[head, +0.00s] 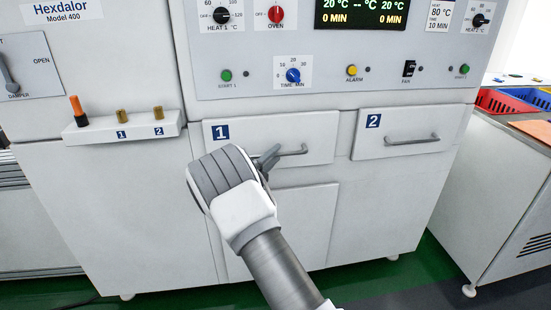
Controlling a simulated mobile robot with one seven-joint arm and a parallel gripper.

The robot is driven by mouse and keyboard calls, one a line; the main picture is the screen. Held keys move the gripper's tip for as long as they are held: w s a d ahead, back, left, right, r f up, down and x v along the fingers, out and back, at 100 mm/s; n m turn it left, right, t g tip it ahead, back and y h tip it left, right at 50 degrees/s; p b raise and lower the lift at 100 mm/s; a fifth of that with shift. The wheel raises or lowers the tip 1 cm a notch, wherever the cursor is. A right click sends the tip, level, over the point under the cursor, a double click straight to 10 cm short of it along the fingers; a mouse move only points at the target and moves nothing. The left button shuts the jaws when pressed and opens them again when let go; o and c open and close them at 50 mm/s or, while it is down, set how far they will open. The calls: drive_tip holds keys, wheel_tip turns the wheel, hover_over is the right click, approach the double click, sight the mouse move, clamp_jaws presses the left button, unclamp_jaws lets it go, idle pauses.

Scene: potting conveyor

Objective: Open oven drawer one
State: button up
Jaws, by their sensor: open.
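Oven drawer one (315,128) is a white front with a blue label "1" (220,132) and a grey bar handle (292,152). The drawer front looks flush with the cabinet, so it appears shut. My gripper (270,158) is at the left part of this handle, with its fingers open. Whether the fingers straddle the bar or touch it I cannot tell. My wrist hides the lower left of the drawer front.
Drawer two (440,145) with its own bar handle (411,140) is to the right. The control panel (440,88) is above. A small shelf (100,133) with pegs sticks out at left. A side bench (500,165) with bins stands at right.

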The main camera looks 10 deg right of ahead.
drive_tip(key=shift+w+d, duration=0.35)
clamp_jaws()
drive_tip(key=shift+r, duration=0.1)
idle(1.2)
